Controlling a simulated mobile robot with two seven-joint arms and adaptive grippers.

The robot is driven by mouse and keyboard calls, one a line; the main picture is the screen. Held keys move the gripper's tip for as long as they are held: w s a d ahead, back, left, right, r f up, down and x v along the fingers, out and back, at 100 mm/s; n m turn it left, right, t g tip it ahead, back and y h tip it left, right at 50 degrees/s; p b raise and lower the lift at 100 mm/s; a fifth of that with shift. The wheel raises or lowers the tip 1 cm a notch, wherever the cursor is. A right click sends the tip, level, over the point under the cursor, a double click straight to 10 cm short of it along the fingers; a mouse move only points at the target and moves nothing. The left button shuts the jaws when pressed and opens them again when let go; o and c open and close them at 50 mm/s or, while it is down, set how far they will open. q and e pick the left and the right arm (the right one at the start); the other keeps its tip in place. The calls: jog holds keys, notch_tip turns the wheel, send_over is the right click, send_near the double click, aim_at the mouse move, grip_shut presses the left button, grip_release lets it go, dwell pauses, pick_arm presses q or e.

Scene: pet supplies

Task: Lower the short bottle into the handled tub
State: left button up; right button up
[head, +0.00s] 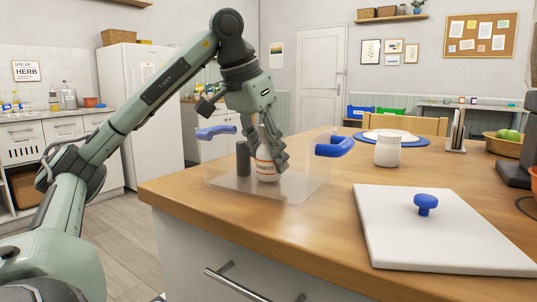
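The handled tub (307,190) is clear, with two blue handles, and stands on the wooden counter near its left edge. A short white bottle (266,168) with an orange-marked label is upright inside it, low near the tub floor. My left gripper (272,150) reaches down into the tub from above, its fingers around the bottle's upper part and apparently closed on it. The finger on the far left side is partly hidden. I cannot tell whether the bottle's base touches the floor. My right gripper is not in view.
A dark grey cylinder (243,160) shows just left of the bottle. A white lid (440,240) with a blue knob lies on the counter at front right. A white jar (388,151) stands right of the tub, with a plate (408,137) behind. Counter between tub and lid is clear.

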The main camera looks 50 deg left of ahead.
pick_arm(q)
jog(key=shift+f, duration=0.2)
jog(key=o, duration=1.3)
jog(key=shift+r, duration=0.1)
jog(key=shift+r, duration=4.95)
